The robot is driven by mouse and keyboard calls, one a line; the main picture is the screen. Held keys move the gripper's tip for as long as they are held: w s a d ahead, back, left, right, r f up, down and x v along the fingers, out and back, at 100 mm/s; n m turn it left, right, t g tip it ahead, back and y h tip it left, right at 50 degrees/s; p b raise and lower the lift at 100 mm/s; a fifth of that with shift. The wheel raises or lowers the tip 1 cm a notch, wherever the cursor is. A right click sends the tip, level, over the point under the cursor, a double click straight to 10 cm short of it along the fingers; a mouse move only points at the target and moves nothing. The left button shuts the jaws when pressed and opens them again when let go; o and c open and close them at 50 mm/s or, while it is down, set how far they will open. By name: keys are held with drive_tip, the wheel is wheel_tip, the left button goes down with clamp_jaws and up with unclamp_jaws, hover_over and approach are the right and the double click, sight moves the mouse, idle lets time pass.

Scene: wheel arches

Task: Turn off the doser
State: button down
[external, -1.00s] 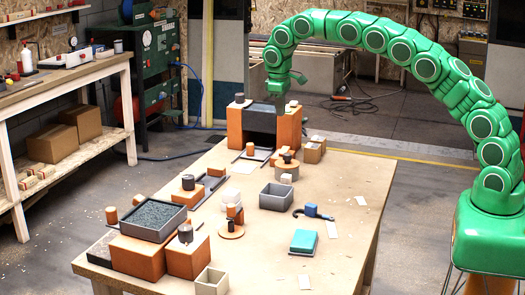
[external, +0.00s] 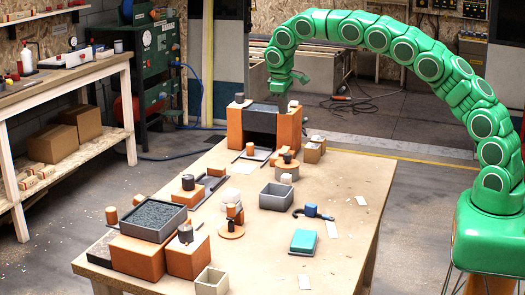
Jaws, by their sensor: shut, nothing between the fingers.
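No label marks the doser, and I cannot tell which machine it is. A far orange block machine (external: 290,126) has two pillars and a dark opening, with a grey tray on top. A dark knob on an orange block (external: 239,99) stands on its left pillar. My gripper (external: 283,104) points down at the right part of this machine's top. Its small dark tip is shut and empty; whether it touches the machine is unclear. A near orange machine (external: 137,257) bears a grey tray (external: 150,233) of dark grains, with a dark knob (external: 185,233) on the block beside it.
On the wooden table (external: 262,262) are a grey open box (external: 277,197), a teal block (external: 303,242), a blue clamp-like tool (external: 312,211) and a small pale box (external: 211,281). Several orange, white and dark pieces stand between the machines. The table's right side is mostly clear.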

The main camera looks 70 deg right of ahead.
sight(284, 151)
drive_tip(key=x, duration=1.4)
drive_tip(key=shift+d+f+y, duration=0.1)
drive_tip(key=shift+f+y, duration=0.15)
drive_tip(key=shift+y, duration=0.15)
drive_tip(key=shift+a, duration=0.9)
drive_tip(key=shift+r, duration=0.1)
wheel_tip(284, 151, up, 14)
drive_tip(key=a, duration=0.2)
drive_tip(key=shift+a, duration=0.15)
idle(0.3)
